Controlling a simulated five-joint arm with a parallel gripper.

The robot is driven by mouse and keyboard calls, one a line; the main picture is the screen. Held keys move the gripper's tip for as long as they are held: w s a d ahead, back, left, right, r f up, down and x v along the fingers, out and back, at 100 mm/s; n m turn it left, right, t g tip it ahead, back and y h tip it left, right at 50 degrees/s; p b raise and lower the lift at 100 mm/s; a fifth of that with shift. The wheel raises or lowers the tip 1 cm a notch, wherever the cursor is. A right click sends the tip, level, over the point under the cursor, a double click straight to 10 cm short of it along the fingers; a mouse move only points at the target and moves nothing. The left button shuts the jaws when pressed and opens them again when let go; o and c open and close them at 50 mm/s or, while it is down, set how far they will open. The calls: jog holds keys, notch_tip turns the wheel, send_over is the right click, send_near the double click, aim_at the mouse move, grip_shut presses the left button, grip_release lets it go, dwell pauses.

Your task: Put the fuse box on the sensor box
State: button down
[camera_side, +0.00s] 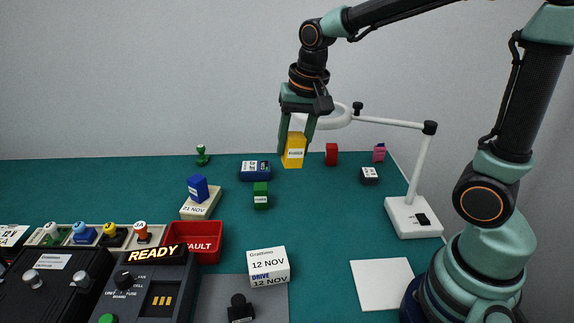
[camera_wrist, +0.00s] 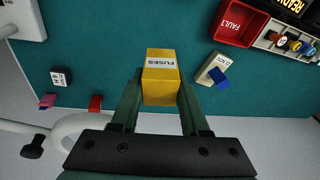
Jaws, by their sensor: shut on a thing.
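The fuse box is a yellow block (camera_side: 293,152) hanging in my gripper (camera_side: 296,143) above the back of the green table. In the wrist view the fuse box (camera_wrist: 161,77) shows a "FUSES" label, and the two green fingers of my gripper (camera_wrist: 160,92) close on its sides. No label that I can read says sensor, so I cannot tell which box is the sensor box. A dark blue box with a white label (camera_side: 254,171) lies just left of the fuse box. A green block (camera_side: 261,195) stands in front of the blue box.
A blue block (camera_side: 198,188) stands on a cream block (camera_side: 201,206). A red tray (camera_side: 207,243), a white dated box (camera_side: 268,267) and dark panels fill the front left. A white lamp (camera_side: 412,217) stands right, its ring near my gripper. A red block (camera_side: 331,154) stands behind.

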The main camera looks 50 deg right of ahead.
jog(key=w+a+f+n, duration=0.2)
jog(key=w+f+n, duration=0.3)
jog(key=w+f, duration=0.35)
send_over(264, 164)
jog(key=f, duration=0.7)
jog(key=shift+s+a, duration=0.2)
jog(key=shift+s, duration=0.2)
jog(key=shift+w+d+f, duration=0.15)
jog(key=shift+f, duration=0.05)
jog(key=shift+f, duration=0.1)
jog(key=shift+c, duration=2)
grip_release()
